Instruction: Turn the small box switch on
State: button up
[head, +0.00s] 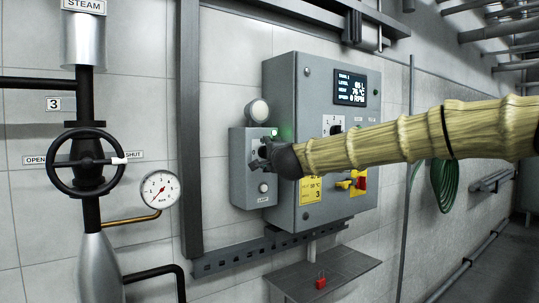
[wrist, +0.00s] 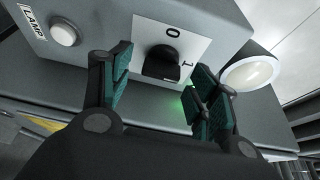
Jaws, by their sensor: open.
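The small grey box (head: 239,170) is on the wall at the left side of the large grey cabinet. In the wrist view, its black rotary switch (wrist: 158,66) sits on a white plate (wrist: 197,47) marked 0 and 1. I cannot tell which mark the switch points to. My gripper (wrist: 161,72) is open, with one green-padded finger on each side of the switch. I see no clear contact between pads and switch. In the head view, my gripper (head: 262,152) is at the box front and, with my sleeved arm, hides the switch.
The large cabinet (head: 285,110) carries a lit display (head: 350,88), another selector and a red-yellow switch (head: 358,182). A round white lamp (head: 258,111) tops the small box; a LAMP button (head: 263,188) is below. A shelf (head: 335,272) holds a red padlock (head: 321,281). A valve wheel (head: 88,161) stands left.

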jog(key=v, duration=1.1)
jog(key=shift+d, duration=0.2)
jog(key=shift+s, duration=0.1)
jog(key=s+d+f+n+g, duration=0.1)
jog(key=s+f+n+g, duration=0.15)
jog(key=f, duration=2.05)
jog(key=s+d+f+n+g, duration=0.15)
jog(key=f+n+g, duration=0.25)
jog(key=f, duration=1.9)
jog(key=s+d+f+n+g+h, duration=0.1)
jog(key=s+d+f+n+g, duration=0.1)
jog(key=s+f, duration=0.85)
jog(key=s+d+f+n+g+h, duration=0.1)
jog(key=s+d+f+g, duration=0.15)
jog(key=s+f, duration=0.75)
jog(key=s+d+f+n+g, duration=0.1)
jog(key=s+d+f, duration=0.3)
jog(key=s, duration=0.6)
jog(key=s+d+f+n+g+h, duration=0.1)
jog(key=s+d+f+n+g, duration=0.1)
jog(key=s+f, duration=0.6)
jog(key=s+d+f+n+g+h, duration=0.1)
jog(key=s+d+f, duration=0.5)
jog(key=s, duration=0.6)
jog(key=d+n+g, duration=0.1)
jog(key=g, duration=0.1)
jog(key=shift+s+g, duration=0.3)
